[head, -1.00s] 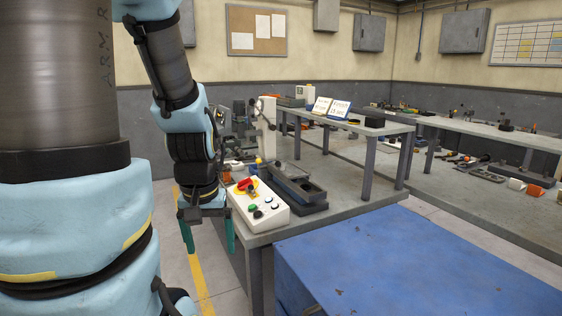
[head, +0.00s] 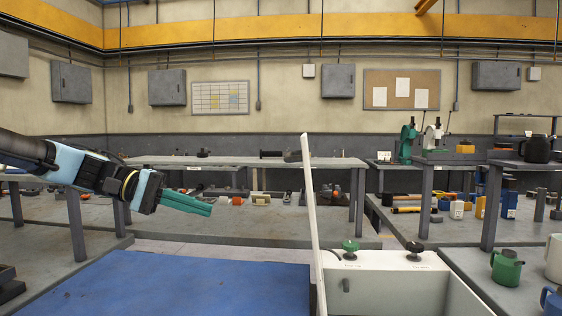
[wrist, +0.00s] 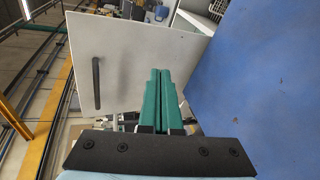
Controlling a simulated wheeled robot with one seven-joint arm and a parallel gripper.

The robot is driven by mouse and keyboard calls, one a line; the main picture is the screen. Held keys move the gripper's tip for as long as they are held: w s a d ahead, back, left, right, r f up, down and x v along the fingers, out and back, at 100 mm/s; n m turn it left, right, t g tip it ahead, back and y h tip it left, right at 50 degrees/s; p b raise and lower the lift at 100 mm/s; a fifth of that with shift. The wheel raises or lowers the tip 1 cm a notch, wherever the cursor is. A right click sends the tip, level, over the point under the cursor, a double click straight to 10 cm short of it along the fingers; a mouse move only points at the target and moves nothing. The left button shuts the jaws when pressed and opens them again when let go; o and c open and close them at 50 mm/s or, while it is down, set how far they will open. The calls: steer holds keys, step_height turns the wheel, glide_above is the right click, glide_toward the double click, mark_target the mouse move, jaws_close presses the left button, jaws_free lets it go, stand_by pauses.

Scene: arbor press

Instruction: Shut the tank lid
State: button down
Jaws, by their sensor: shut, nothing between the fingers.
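The tank (head: 385,288) is a pale open box at the bottom right of the head view. Its lid (head: 312,225) stands up almost vertically at the tank's left side, seen edge-on. In the wrist view the lid (wrist: 130,45) is a broad pale panel with a dark bar handle (wrist: 97,83). My gripper (head: 211,209) has teal fingers and is shut and empty. It points right toward the lid from the left, with a visible gap in the head view. In the wrist view my fingertips (wrist: 160,72) overlap the lid's face; the depth between them is unclear.
A blue surface (head: 190,283) lies left of the tank. A green knob (head: 350,248) and a black knob (head: 414,250) sit on the tank's back edge. Green and blue mugs (head: 506,267) stand on the bench at right. Space between my gripper and the lid looks clear.

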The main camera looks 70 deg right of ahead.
step_height(320, 180, up, 11)
steer(key=s+d+m+g+b, duration=0.1)
steer(key=s+d+m+g, duration=0.25)
steer(key=g, duration=0.25)
steer(key=p+x, duration=0.5)
steer(key=x, duration=0.7)
steer(key=shift+s+a+y, duration=0.2)
steer(key=shift+s+y, duration=0.1)
steer(key=shift+s, duration=0.15)
